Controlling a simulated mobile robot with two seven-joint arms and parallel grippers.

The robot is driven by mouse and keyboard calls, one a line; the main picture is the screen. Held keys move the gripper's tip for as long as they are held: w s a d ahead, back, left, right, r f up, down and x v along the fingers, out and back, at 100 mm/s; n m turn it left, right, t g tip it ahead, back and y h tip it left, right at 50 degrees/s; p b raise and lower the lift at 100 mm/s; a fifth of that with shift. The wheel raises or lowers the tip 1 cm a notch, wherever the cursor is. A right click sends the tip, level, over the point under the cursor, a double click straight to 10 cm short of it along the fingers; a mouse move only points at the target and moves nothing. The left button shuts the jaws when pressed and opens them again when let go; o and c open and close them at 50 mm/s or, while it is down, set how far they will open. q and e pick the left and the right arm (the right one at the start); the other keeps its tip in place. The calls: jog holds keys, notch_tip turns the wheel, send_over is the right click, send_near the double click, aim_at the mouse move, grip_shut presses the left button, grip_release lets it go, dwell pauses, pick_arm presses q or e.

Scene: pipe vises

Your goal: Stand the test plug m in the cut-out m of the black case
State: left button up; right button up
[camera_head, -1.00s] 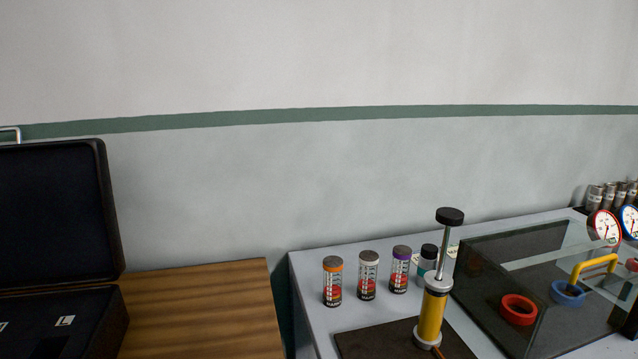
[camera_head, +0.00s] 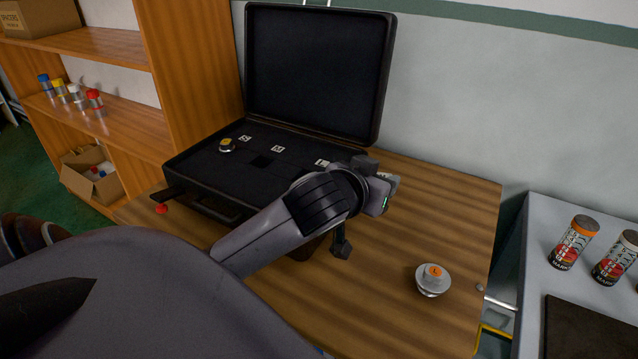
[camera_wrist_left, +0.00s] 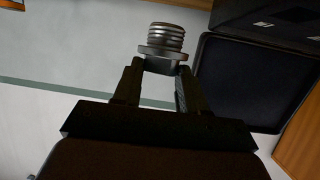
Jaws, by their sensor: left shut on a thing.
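The black case (camera_head: 185,170) stands open on the wooden table, lid raised at the back, with labels S, M and L on its insert. The cut-out m (camera_head: 262,162) shows as a dark, empty opening by the M label. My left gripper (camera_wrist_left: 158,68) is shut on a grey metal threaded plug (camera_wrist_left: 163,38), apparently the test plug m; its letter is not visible. In the head view my left gripper (camera_head: 378,178) is right of the case's L label, above the table, and largely hides the plug. My right gripper is not in view.
A yellow-topped plug (camera_head: 227,145) sits in the case near label S. An orange-topped plug (camera_head: 432,280) stands on the wooden table (camera_head: 450,210) at right. A shelf (camera_head: 110,130) stands left; a grey bench (camera_head: 525,270) with cans is at far right.

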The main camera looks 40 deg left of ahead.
pick_arm(q)
jog(key=w+a+r+n, duration=0.1)
jog(key=w+a+r, duration=0.1)
jog(key=a+r, duration=0.25)
send_over(357, 242)
jog(key=shift+y, duration=0.4)
notch_tip(357, 242, down, 19)
jog(key=shift+f, duration=0.1)
jog(key=shift+f, duration=0.15)
jog(key=o, duration=1.1)
jog(key=shift+r, duration=0.2)
